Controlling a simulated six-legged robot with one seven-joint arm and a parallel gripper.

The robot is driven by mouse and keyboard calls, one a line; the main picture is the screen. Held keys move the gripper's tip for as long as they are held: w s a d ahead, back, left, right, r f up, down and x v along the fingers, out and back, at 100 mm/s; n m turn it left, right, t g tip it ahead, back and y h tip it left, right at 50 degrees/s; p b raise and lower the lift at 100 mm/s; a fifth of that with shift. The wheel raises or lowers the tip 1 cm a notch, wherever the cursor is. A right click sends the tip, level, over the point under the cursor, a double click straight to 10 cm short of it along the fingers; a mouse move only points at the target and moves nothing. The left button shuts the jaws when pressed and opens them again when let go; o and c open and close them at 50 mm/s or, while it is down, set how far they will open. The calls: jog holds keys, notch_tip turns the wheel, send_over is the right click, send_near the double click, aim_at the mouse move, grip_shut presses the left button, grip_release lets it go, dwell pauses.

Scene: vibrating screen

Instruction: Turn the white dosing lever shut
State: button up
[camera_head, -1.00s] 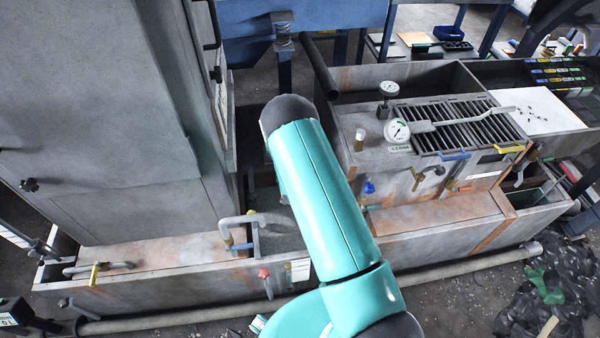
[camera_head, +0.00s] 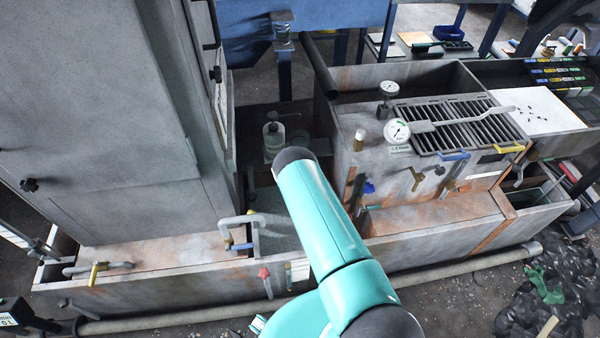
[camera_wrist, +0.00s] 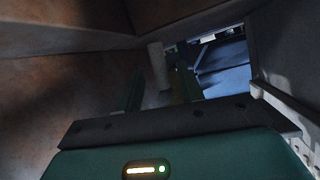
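In the wrist view a pale, whitish upright piece (camera_wrist: 157,66) stands between the fingers of my gripper (camera_wrist: 161,88). It may be the white dosing lever, but the dim picture does not show this surely. The two dark green fingers are apart, with a gap beside the pale piece, so I see no firm grip. In the head view my teal arm hides my gripper and whatever it faces. No lever that I can surely call the white dosing lever shows there.
A clear bottle (camera_head: 274,134) stands left of my arm, beside the tall grey cabinet (camera_head: 85,120). The grey tank (camera_head: 372,160) with gauges, grate and several coloured handles is at right. A red-handled valve (camera_head: 264,274) is at the front. Brownish walls (camera_wrist: 60,95) close in around my gripper.

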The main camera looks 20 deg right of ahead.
jog(key=shift+x, duration=2.35)
grip_shut()
